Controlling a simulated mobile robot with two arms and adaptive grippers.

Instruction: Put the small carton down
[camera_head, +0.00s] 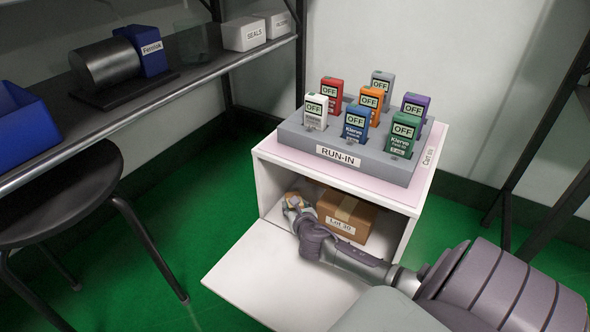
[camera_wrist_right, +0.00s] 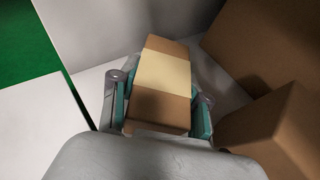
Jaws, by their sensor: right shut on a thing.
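The small carton (camera_wrist_right: 162,85) is brown with a pale tape band. In the right wrist view it sits between the two teal-padded fingers of my right gripper (camera_wrist_right: 160,110), which is shut on it. In the head view my right gripper (camera_head: 293,204) reaches into the open white cabinet (camera_head: 262,185), at the left of its inside. Only a little of the small carton (camera_head: 292,197) shows there. Whether its underside touches the cabinet floor, I cannot tell. My left gripper is not in view.
A larger carton marked "Lot 30" (camera_head: 347,212) stands inside the cabinet, right of my gripper. The lowered door panel (camera_head: 250,275) lies in front. A grey RUN-IN rack (camera_head: 330,147) with several testers stands on top. A black stool (camera_head: 65,205) is at left.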

